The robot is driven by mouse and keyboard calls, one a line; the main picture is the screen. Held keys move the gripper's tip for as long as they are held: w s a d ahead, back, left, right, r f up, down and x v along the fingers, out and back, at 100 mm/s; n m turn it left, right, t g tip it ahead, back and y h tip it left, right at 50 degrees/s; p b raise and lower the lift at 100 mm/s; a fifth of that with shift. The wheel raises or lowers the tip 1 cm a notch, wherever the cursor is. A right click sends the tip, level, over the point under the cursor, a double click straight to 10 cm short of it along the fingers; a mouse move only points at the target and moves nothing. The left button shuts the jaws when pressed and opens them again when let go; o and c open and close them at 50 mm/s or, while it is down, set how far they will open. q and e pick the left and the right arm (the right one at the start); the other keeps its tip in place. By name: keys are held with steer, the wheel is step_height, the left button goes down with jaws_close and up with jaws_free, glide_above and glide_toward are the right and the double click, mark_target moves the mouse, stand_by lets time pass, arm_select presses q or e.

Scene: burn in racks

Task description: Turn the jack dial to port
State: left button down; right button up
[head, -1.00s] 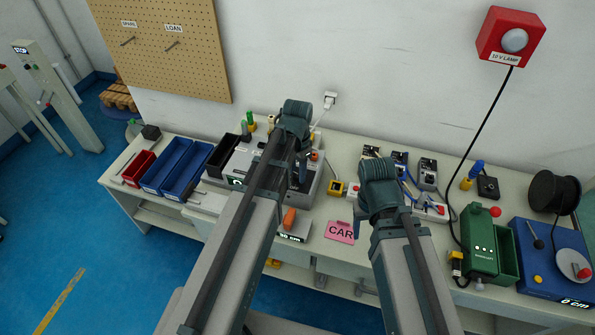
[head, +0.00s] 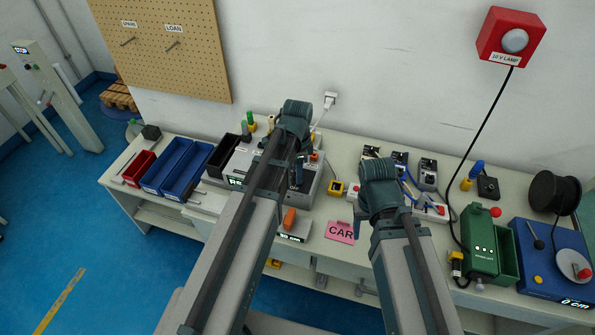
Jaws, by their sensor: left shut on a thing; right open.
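A grey bench unit (head: 314,190) with a small lit display (head: 237,182) stands on the bench, partly covered by my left arm. My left gripper (head: 300,165) is over the right part of this unit, shut on a small part there. The part in its jaws, which may be the jack dial, is hidden by the wrist and arm. My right gripper (head: 376,165) is held over the bench to the right, open. Its fingers are mostly hidden behind its own wrist.
Blue bins (head: 165,170) and a red bin (head: 138,168) stand at the left. Small meters (head: 428,172), a green box (head: 483,245) and a blue reel unit (head: 560,262) are at the right.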

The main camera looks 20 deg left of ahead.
stand_by(0.3)
arm_select(q)
steer(key=shift+c, duration=2.3)
jaws_free()
steer(key=shift+r, duration=0.1)
step_height(320, 180, up, 14)
steer(key=p, duration=1.4)
steer(key=shift+f, duration=0.25)
steer(key=s+d+f+n+b, duration=0.3)
steer(key=s+d+n, duration=0.1)
steer(key=s, duration=0.3)
steer(key=s+d+f+n+y+b, duration=0.1)
steer(key=s+d+f+n+b, duration=0.2)
steer(key=s+d, duration=0.3)
steer(key=shift+s+d+f+n+b, duration=0.2)
steer(key=shift+s+d+n+b, duration=0.2)
steer(key=shift+s+n, duration=0.4)
